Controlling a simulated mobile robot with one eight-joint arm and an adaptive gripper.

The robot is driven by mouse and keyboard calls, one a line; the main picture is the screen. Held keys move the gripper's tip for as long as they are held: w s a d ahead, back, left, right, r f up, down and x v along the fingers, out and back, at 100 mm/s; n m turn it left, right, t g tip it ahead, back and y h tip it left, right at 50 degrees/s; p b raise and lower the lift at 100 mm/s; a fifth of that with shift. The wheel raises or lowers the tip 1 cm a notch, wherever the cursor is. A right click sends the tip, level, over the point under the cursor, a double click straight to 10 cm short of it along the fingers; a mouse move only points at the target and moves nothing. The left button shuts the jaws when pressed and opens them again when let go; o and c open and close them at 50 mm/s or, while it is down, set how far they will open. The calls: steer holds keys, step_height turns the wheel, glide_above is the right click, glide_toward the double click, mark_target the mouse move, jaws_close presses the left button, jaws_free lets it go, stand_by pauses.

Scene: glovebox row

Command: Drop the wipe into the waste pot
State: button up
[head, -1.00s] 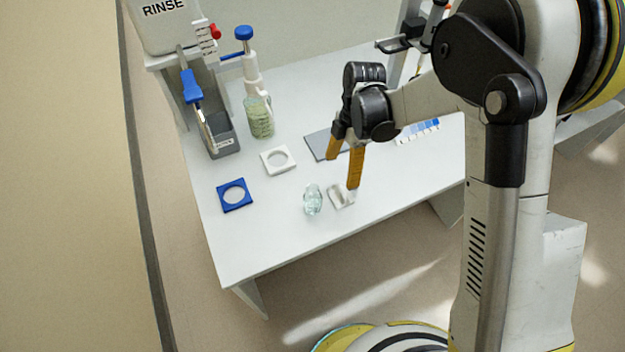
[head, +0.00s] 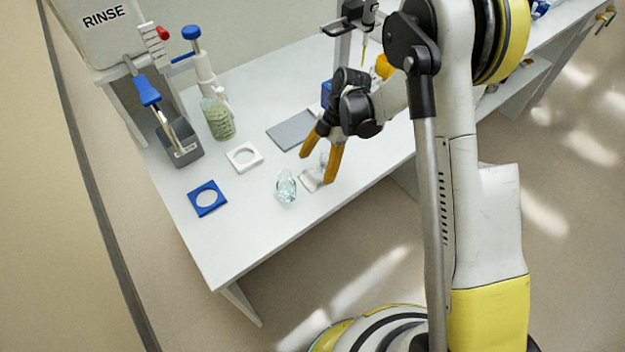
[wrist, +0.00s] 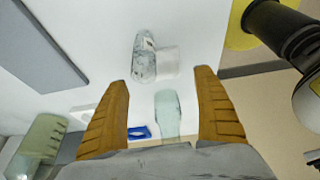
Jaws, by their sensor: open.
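The wipe looks to be the small white square (head: 311,180) lying on the bench. It also shows in the wrist view (wrist: 168,62). A clear glass vessel (wrist: 148,57) stands right beside it; in the head view it is partly hidden by my fingers. My gripper (head: 319,166) is open and empty, its orange fingers pointing down above the wipe. In the wrist view my gripper (wrist: 162,80) has both fingertips apart from the wipe. I cannot tell which container is the waste pot; a pale green clear glass (head: 286,187) stands just left of the wipe.
A white ring plate (head: 243,156), a blue ring plate (head: 207,198) and a grey plate (head: 288,131) lie flat. A green jar (head: 217,118) and a grey holder (head: 180,150) with a blue-handled tool stand further left. The bench's front strip is clear.

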mark_target(313, 174)
steer(key=b+x, duration=0.1)
steer(key=x, duration=0.2)
steer(key=shift+a+f, duration=0.15)
steer(key=shift+f, duration=0.1)
steer(key=shift+r, duration=0.1)
steer(key=c, duration=1)
steer(key=shift+o, duration=0.2)
